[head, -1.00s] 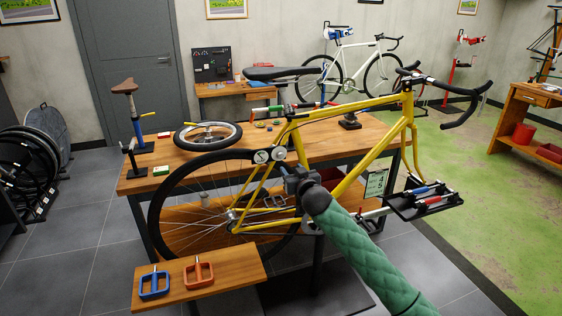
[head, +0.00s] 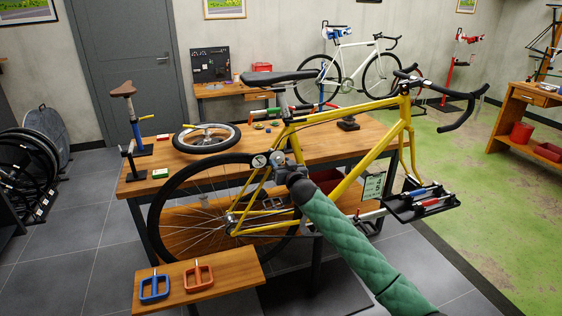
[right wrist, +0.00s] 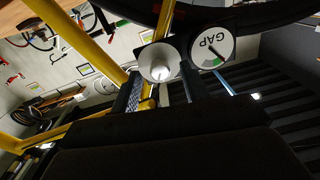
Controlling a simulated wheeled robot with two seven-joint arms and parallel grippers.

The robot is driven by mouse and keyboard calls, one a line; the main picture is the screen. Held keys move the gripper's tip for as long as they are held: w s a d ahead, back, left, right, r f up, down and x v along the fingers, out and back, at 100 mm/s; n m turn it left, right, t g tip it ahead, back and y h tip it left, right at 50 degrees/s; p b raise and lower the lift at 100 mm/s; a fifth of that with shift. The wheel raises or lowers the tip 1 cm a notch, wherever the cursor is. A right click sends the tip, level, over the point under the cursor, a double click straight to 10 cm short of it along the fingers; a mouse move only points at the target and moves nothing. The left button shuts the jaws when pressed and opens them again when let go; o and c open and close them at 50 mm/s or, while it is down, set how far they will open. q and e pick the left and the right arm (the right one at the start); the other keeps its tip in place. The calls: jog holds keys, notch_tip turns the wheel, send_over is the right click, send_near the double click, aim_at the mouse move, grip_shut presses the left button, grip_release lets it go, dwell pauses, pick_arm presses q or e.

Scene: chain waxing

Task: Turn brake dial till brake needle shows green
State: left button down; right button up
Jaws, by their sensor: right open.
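The yellow bike (head: 350,135) stands in front of the bench. At its rear brake, above the rear wheel, are a round white GAP gauge (head: 260,160) and a pale round brake dial (head: 279,152). In the right wrist view the dial (right wrist: 160,60) sits beside the gauge (right wrist: 212,47), which appears upside down with a small green patch on its face. The needle is too small to read surely. My right gripper (head: 281,165) is open, its fingertips (right wrist: 162,84) at the near side of the dial, one to each side. Contact cannot be told. My left gripper is out of view.
The workbench (head: 330,148) behind the bike holds a small wheel (head: 206,138). The bike's frame and rear wheel are close to my right arm.

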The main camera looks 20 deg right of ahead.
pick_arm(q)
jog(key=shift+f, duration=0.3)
pick_arm(e)
jog(key=shift+w, duration=0.3)
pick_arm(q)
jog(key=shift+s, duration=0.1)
pick_arm(e)
grip_shut()
jog(key=shift+n, duration=0.4)
